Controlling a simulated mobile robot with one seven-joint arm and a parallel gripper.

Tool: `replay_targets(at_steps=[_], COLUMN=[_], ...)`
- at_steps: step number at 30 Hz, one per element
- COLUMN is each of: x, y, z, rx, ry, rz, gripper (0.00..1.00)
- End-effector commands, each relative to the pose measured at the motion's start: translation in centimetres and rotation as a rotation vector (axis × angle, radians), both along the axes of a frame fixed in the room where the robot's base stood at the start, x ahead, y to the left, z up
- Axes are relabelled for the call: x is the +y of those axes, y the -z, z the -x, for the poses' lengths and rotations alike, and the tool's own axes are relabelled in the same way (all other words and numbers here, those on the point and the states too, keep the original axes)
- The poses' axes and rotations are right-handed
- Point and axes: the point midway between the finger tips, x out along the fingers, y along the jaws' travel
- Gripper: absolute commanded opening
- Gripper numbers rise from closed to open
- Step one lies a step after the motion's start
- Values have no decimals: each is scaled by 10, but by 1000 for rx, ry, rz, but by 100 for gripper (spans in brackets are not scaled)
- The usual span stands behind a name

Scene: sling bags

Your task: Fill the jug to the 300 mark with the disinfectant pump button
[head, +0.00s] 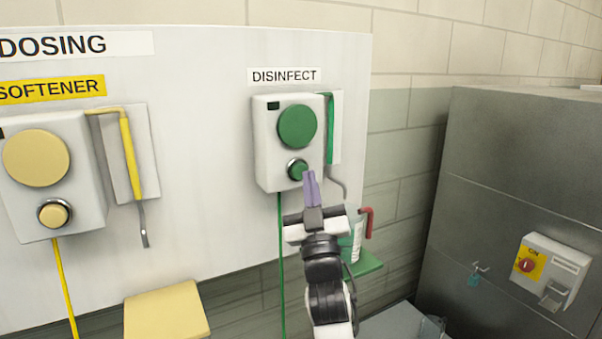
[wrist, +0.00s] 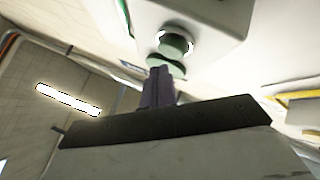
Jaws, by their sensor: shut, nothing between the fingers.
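The disinfect pump (head: 262,145) is a white box on the wall panel with a large green disc (head: 297,126). Its small round green button (head: 296,169) sits below the disc in a metal ring. The button also shows in the wrist view (wrist: 174,46), just beyond my fingertips. My gripper (head: 310,176) has its purple fingers shut and empty, pointing up at the button's lower right edge. I cannot tell whether they touch it. The clear jug (head: 356,238) with a red handle stands on a green shelf, partly hidden behind my gripper. Its marks and liquid level cannot be read.
A softener pump (head: 50,180) with a yellow disc and button is at the left, above a yellow shelf (head: 167,312). A green spout holder (head: 334,128) and hose are right of the disinfect pump. A grey metal cabinet with a switch box (head: 549,270) stands at the right.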

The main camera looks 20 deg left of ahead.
Motion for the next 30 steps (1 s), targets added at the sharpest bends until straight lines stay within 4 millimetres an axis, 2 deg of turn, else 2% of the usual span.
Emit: replay_targets(at_steps=[15,30], x=[-37,-39], y=[1,0], z=[28,30], rx=[-1,0], ry=[1,1], rz=[0,1], gripper=[0,0])
